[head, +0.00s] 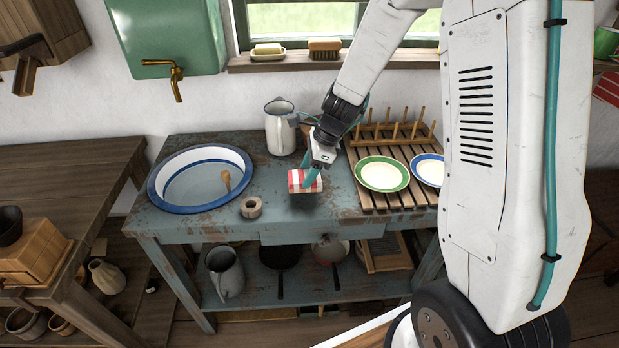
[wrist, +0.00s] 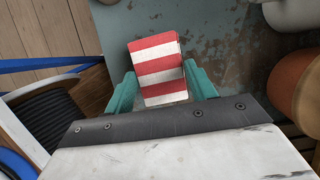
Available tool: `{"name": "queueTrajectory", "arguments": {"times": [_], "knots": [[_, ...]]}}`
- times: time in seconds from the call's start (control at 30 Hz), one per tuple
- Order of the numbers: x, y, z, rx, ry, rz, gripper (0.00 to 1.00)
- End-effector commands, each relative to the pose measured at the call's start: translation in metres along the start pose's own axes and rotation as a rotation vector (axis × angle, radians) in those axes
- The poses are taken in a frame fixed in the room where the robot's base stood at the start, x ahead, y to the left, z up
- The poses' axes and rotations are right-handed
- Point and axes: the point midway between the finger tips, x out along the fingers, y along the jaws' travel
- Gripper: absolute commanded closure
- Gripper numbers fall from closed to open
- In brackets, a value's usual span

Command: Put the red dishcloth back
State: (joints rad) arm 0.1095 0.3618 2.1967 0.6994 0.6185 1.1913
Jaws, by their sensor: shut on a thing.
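The red-and-white striped dishcloth (head: 299,186) is a folded block over the middle of the worn blue-grey table (head: 275,228). My gripper (head: 313,177) points down and its teal fingers are closed on the cloth. A dark shadow lies on the table beneath it, and the cloth looks a little above the top. In the wrist view the dishcloth (wrist: 158,70) sits between the two teal fingers of my gripper (wrist: 163,88), one on each side. A red and white striped patch (head: 608,88) also shows at the far right edge, partly cut off.
A white enamel basin (head: 160,191) with a blue rim stands left, a tape roll (head: 251,207) near the front. A white jug (head: 279,128) stands behind. A slatted rack (head: 371,197) with plates is right of my gripper. The window sill (head: 390,58) holds a brush (head: 325,48) and soap dish.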

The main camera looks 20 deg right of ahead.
Motion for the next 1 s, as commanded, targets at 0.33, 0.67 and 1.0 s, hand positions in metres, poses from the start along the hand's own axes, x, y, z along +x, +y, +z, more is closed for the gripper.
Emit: {"name": "queueTrajectory", "arguments": {"times": [0.33,0.67,1.0], "knots": [[0.026,0.001,-0.012,0.001,0.0,0.0,0.71],[0.026,0.001,-0.012,0.001,0.001,0.001,0.23],[-0.004,0.0,-0.011,0.0,-0.001,-0.004,0.23]]}}
